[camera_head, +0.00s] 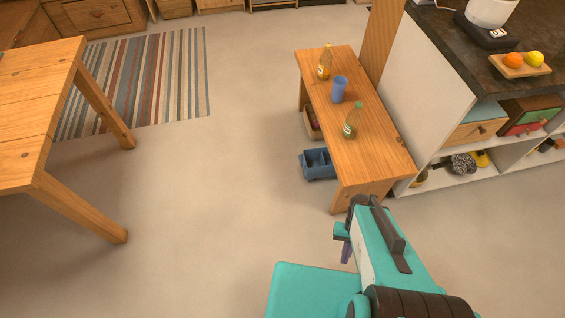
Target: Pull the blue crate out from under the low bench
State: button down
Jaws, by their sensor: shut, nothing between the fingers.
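The blue crate (317,165) sits on the floor at the left side of the low wooden bench (372,128). Part of it sticks out from under the bench top, and its right part is hidden beneath it. It looks divided inside. My gripper (346,252) is at the lower middle, pointing down in front of the near end of the bench. It is shut with nothing in it, and it is apart from the crate.
On the bench stand an amber bottle (324,64), a blue cup (339,90) and a greenish bottle (351,121). A wooden crate (311,124) is under the bench, behind the blue one. A wooden table (38,100) stands left. The floor between is clear.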

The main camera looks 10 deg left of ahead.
aim_at(317, 162)
jog(key=u, duration=0.15)
jog(key=k, duration=0.25)
jog(key=u, duration=2.15)
jog(key=k, duration=0.7)
jog(key=z, duration=0.35)
jog(key=i, duration=1.65)
jog(key=u, duration=0.2)
